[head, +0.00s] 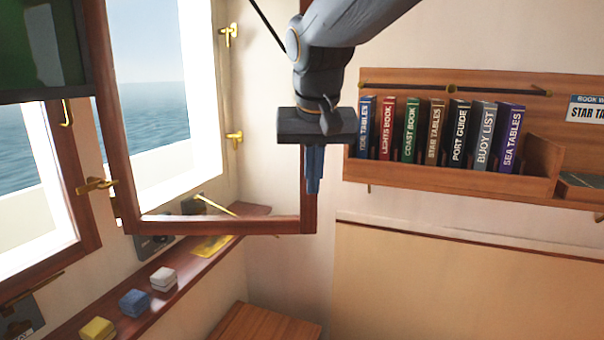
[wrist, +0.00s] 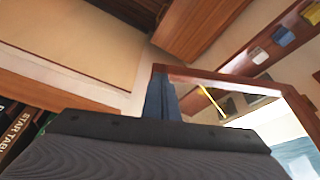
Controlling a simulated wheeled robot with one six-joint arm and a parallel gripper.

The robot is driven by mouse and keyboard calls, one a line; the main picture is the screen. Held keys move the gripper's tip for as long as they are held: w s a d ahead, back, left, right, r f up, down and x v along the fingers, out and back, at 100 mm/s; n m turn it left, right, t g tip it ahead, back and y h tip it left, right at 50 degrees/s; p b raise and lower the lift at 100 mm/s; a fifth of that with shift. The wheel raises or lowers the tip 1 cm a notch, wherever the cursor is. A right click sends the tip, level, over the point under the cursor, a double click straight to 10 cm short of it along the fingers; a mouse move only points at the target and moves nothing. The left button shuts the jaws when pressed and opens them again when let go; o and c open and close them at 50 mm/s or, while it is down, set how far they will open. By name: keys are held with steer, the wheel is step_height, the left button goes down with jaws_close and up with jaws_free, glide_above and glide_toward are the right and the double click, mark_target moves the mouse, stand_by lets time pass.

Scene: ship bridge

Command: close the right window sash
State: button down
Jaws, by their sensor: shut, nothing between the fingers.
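The right window sash (head: 308,120) is a brown wooden frame standing swung open into the room, with the sea and sky seen through and beyond it. Its lower corner also shows in the wrist view (wrist: 215,76). My gripper (head: 314,190) points down with its blue fingers shut and empty. It is at the sash's free right edge, near the lower corner. In the wrist view the fingers (wrist: 160,100) overlap the sash corner; I cannot tell whether they touch it. A brass handle (head: 97,185) is at the sash's left side.
A bookshelf (head: 450,178) with several books hangs on the wall to the right. A wooden ledge (head: 190,290) below the window carries yellow, blue and white blocks. Brass catches (head: 234,136) sit on the window's right jamb. A wooden top (head: 262,325) stands low in the corner.

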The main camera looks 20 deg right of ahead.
mark_target(311, 197)
steer(key=x, duration=0.2)
steer(key=w+p+x, duration=0.1)
steer(key=x, duration=0.2)
steer(key=p+x, duration=0.1)
steer(key=x, duration=0.1)
steer(key=shift+w+d, duration=0.3)
steer(key=shift+w, duration=0.2)
steer(key=shift+w+d+f+p, duration=0.1)
steer(key=shift+w+d+p, duration=0.1)
steer(key=shift+w+p, duration=0.6)
steer(key=shift+w, duration=0.25)
